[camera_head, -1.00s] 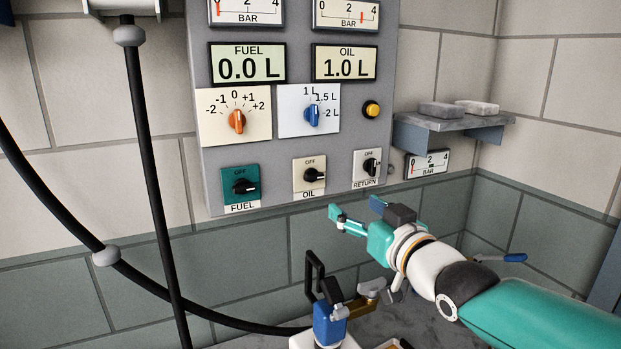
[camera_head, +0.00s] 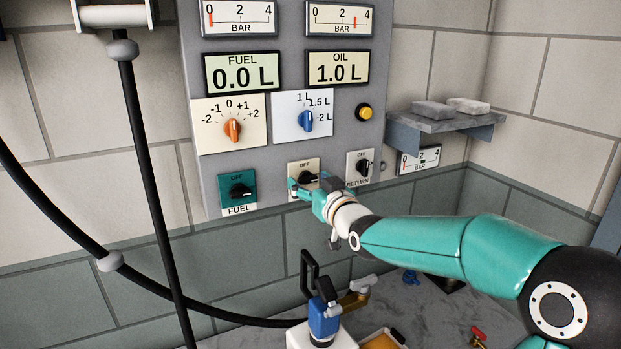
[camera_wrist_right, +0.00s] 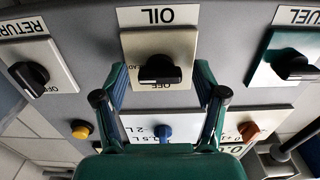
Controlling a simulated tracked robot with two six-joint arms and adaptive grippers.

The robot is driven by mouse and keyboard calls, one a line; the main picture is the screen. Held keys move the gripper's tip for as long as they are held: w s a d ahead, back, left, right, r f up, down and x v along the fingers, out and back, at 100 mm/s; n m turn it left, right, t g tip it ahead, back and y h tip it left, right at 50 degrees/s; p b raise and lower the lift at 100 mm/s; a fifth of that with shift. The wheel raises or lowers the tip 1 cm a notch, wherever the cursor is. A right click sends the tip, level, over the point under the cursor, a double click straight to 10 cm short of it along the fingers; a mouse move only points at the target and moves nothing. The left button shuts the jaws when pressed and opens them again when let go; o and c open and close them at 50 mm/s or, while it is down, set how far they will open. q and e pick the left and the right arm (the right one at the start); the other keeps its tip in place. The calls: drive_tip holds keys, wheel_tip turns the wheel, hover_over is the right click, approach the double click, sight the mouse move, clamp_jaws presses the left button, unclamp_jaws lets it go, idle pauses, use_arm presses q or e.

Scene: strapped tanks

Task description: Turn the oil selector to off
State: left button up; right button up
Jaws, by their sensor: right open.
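The oil selector (camera_head: 308,178) is a black knob on a cream plate marked OFF above and OIL below. Its bar lies sideways, not toward OFF. My right gripper (camera_head: 306,189) is at this plate, hiding its lower part and the OIL label in the head view. In the right wrist view, which is upside down, the knob (camera_wrist_right: 160,70) sits between the two open green fingers (camera_wrist_right: 160,76) with gaps on both sides. The fingers do not touch it there. A label at the plate's side is partly hidden. My left gripper is not in view.
The fuel selector (camera_head: 240,190) is left of the oil plate, and the return selector (camera_head: 362,167) is close on the right. Orange (camera_head: 233,130) and blue (camera_head: 305,121) knobs sit above. A grey shelf (camera_head: 440,123) juts out at right. A blue valve (camera_head: 322,318) stands below.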

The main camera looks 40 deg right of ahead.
drive_tip(key=c, duration=1.1)
drive_tip(key=n+b, duration=0.7)
drive_tip(key=n, duration=0.3)
drive_tip(key=shift+c, duration=0.2)
drive_tip(key=shift+w+f+n, duration=0.1)
drive_tip(key=shift+f+n, duration=0.05)
drive_tip(key=shift+n, duration=3.75)
drive_tip(key=shift+f, duration=0.1)
